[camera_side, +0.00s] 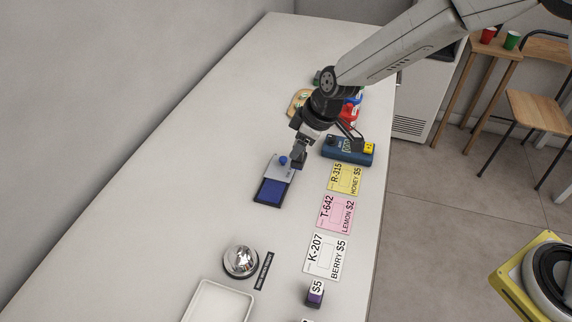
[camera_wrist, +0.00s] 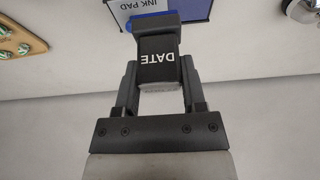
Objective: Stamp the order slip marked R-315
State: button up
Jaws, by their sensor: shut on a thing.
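My gripper (camera_wrist: 160,88) is shut on a dark stamp marked DATE (camera_wrist: 158,58), which sits between its fingers in the wrist view. In the side view my gripper (camera_side: 299,158) is beside the ink pad (camera_side: 271,191), a blue pad with an open grey lid; its edge also shows in the wrist view (camera_wrist: 195,10). I cannot tell whether the stamp touches anything. The yellow slip marked R-315 (camera_side: 344,179) lies flat on the counter, right of my gripper. The slip is outside the wrist view.
A pink slip T-642 (camera_side: 335,214) and a white slip K-207 (camera_side: 324,257) lie nearer the camera. A blue device (camera_side: 346,151) stands behind the R-315 slip. A bell (camera_side: 240,261) and a white tray (camera_side: 218,302) are at the front. The counter's left side is clear.

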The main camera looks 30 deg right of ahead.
jog(key=s+d, duration=0.3)
jog(key=d, duration=0.8)
jog(key=shift+s+d+f, duration=0.25)
jog(key=shift+s+d, duration=0.1)
jog(key=shift+s, duration=0.05)
jog(key=shift+f, duration=0.1)
jog(key=shift+f, duration=2.9)
jog(key=shift+f, duration=0.55)
jog(key=shift+r, duration=0.15)
notch_tip(320, 180, up, 7)
dwell(0.5)
dwell(0.7)
